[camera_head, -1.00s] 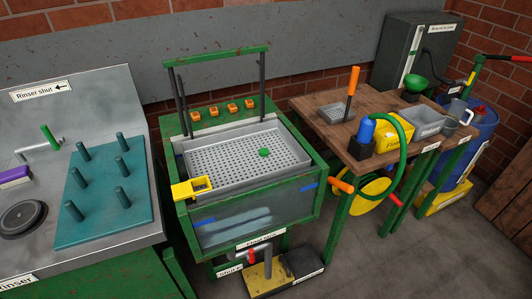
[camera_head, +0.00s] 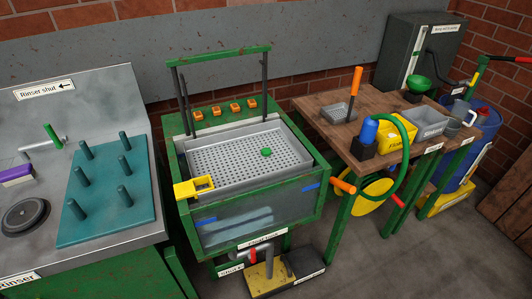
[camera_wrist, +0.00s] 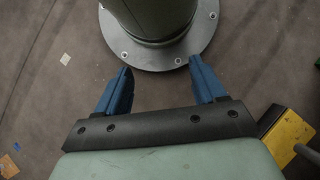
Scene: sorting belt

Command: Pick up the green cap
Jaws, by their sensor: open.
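The green cap (camera_head: 266,152) is small and round. It lies in the grey perforated tray (camera_head: 203,178) set in the top of the green-framed tank, right of the tray's middle. My gripper (camera_wrist: 158,78) shows only in the wrist view. Its two blue fingers are spread apart with nothing between them, above the grey floor and a round bolted base plate. The cap is not in the wrist view, and my gripper is not in the head view.
A green metal frame (camera_head: 218,51) stands over the back of the tray. A yellow bracket (camera_head: 194,187) sits at its front left corner. A wooden bench (camera_head: 327,128) with an orange-handled tool, blue bottle and green hose stands right. A teal peg board (camera_head: 103,209) lies left.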

